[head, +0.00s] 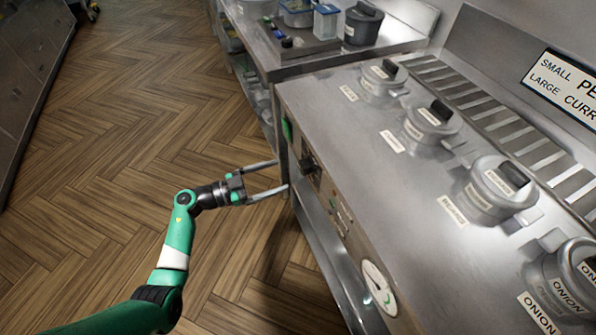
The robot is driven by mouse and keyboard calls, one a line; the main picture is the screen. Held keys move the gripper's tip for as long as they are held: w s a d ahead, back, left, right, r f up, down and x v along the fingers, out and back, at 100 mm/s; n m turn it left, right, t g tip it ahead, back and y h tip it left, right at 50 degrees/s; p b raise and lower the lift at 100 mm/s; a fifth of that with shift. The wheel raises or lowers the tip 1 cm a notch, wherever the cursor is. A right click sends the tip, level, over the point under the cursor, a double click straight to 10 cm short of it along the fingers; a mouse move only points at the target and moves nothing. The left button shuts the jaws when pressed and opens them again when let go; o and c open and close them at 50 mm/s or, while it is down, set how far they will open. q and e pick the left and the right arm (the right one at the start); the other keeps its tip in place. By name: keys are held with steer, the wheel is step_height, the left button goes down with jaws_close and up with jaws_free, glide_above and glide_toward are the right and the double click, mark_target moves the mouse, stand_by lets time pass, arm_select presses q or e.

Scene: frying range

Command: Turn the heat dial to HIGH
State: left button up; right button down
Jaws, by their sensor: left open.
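A dark knob (309,162), which looks like the heat dial, sits on the front panel of the steel range (372,185). Its setting and any HIGH mark are too small to read. My left gripper (282,175) is in front of the panel, to the left of the knob. Its two long grey fingers are apart and empty, pointing toward the panel. I cannot tell whether the fingertips touch anything, but they are not around the knob. My right gripper is out of view.
Several lidded grey pots (433,122) with labels line the range top. A white round gauge (378,287) is lower on the front panel. A steel side table (268,62) with containers stands behind. The wooden floor (130,120) to the left is clear.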

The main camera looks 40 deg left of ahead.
mark_target(300, 168)
arm_select(q)
steer(key=b+x, duration=0.2)
steer(key=x, duration=0.4)
steer(key=shift+w+d+f, duration=0.15)
steer(key=shift+w, duration=0.1)
steer(key=shift+w+d, duration=0.1)
steer(key=shift+w, duration=0.2)
steer(key=c, duration=1.4)
